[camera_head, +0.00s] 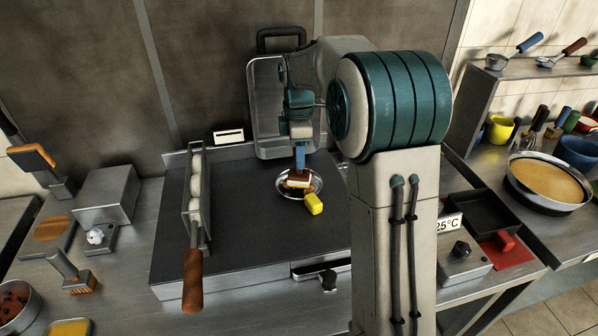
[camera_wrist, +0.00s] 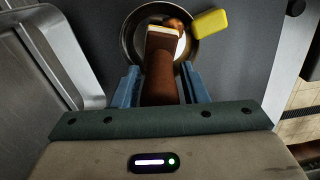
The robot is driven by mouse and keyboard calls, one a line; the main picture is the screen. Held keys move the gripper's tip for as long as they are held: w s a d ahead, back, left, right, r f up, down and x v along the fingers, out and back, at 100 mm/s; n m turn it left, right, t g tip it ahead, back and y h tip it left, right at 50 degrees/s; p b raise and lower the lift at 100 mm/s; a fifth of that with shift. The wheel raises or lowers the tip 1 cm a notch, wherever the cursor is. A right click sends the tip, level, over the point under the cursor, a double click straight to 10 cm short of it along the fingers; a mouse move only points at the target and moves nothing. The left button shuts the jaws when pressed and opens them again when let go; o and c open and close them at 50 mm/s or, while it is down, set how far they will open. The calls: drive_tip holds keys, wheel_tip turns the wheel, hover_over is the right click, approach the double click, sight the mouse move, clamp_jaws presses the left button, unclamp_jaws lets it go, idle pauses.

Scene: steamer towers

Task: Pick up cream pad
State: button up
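The cream pad (camera_head: 293,186) is a small pale block on a brown handle, in a shallow round metal dish (camera_head: 282,190) on the dark work plate. In the wrist view the cream pad (camera_wrist: 163,31) lies over the dish (camera_wrist: 128,42), with its brown handle (camera_wrist: 160,80) pointing toward me. My gripper (camera_head: 300,158) is above the dish, pointing down. In the wrist view its blue fingers (camera_wrist: 160,78) stand on either side of the brown handle. The frames do not show clearly whether they touch it. An orange-brown piece (camera_wrist: 177,25) is beside the pad.
A yellow block (camera_head: 314,204) touches or overlaps the dish's front-right rim. A metal tray (camera_head: 268,110) leans upright behind the dish. A rack of white balls with a wooden handle (camera_head: 193,280) is at the left. The dark plate (camera_head: 245,240) in front is clear.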

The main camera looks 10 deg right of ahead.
clamp_jaws()
drive_tip(key=shift+r, duration=0.5)
drive_tip(key=r, duration=0.2)
drive_tip(key=d+r, duration=0.1)
drive_tip(key=shift+s+r+b, duration=0.2)
drive_tip(key=shift+r+b, duration=0.1)
drive_tip(key=shift+r, duration=0.05)
drive_tip(key=s+d+r, duration=0.5)
drive_tip(key=d+r, duration=0.1)
drive_tip(key=d, duration=0.3)
drive_tip(key=shift+s+r+b, duration=0.15)
drive_tip(key=shift+s+b, duration=0.15)
drive_tip(key=shift+b, duration=0.1)
